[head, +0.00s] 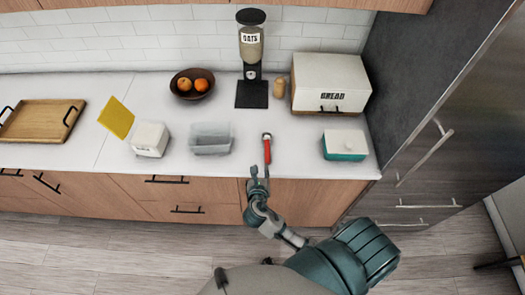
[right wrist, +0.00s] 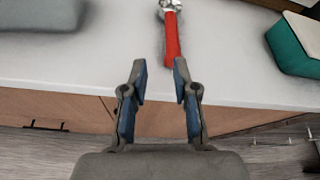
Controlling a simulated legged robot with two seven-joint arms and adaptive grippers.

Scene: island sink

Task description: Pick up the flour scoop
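The flour scoop, with a red handle and a small metal head, lies on the white counter near its front edge in the head view (head: 267,150). Its handle points toward me. It also shows at the top of the right wrist view (right wrist: 172,38). My right gripper (head: 258,172) is at the counter's front edge, just short of the handle. In the right wrist view the gripper (right wrist: 160,70) is open, with its fingers apart and nothing between them. The handle's end is ahead of the fingers, nearer the right one. My left gripper is not in view.
A grey translucent bin (head: 211,146) and a white box (head: 150,140) stand left of the scoop. A teal-and-white container (head: 345,146) stands to its right. Behind are a bread box (head: 330,77), an oats dispenser (head: 251,50) and a fruit bowl (head: 193,91). Counter around the scoop is clear.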

